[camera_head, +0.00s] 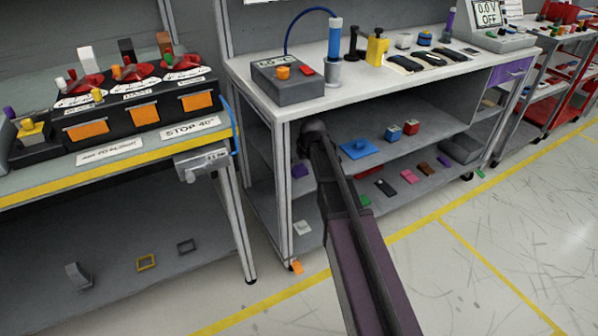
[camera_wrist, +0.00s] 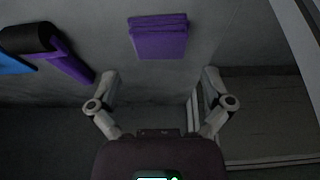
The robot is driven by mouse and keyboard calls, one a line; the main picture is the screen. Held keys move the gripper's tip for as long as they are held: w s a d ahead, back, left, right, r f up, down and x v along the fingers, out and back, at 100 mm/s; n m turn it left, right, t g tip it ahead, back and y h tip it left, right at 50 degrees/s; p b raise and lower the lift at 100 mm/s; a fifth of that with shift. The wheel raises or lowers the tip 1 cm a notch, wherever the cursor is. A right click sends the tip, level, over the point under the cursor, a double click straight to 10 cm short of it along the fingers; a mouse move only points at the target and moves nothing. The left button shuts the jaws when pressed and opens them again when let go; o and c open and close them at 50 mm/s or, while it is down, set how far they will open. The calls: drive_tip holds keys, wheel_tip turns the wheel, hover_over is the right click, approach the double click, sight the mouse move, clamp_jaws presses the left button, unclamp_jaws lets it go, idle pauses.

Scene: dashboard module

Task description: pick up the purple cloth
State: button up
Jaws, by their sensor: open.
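The purple cloth (camera_wrist: 158,37) looks like a folded, layered block lying on a grey surface, at the top centre of the wrist view. In the head view a small purple piece (camera_head: 300,171), which looks like the same cloth, sits at the left end of the bench's middle shelf. My gripper (camera_wrist: 160,76) is open and empty in the wrist view. Its two fingers are spread wide, below the cloth in the picture, with the cloth not between the fingertips. In the head view my arm reaches to the shelf and hides the gripper.
The middle shelf (camera_head: 400,146) also holds a blue piece (camera_head: 362,148) and small red-and-blue blocks. Several small coloured pieces lie on the lower shelf. The bench top (camera_head: 345,90) is above, and a white leg (camera_head: 283,190) stands at the left.

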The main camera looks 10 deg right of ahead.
sight(299, 168)
drive_tip(key=shift+b+x, duration=2.3)
drive_tip(key=shift+x, duration=0.2)
drive_tip(key=c, duration=0.9)
drive_tip(key=shift+o, duration=0.2)
drive_tip(key=shift+r, duration=0.1)
wheel_tip(299, 168, up, 3)
drive_tip(key=p, duration=0.3)
drive_tip(key=shift+r, duration=0.1)
drive_tip(key=shift+s+r+p, duration=0.25)
drive_tip(key=shift+r+p, duration=0.1)
drive_tip(key=shift+p, duration=0.2)
drive_tip(key=s, duration=1)
drive_tip(key=s+r+p, duration=0.1)
drive_tip(key=s, duration=0.4)
drive_tip(key=shift+s, duration=0.3)
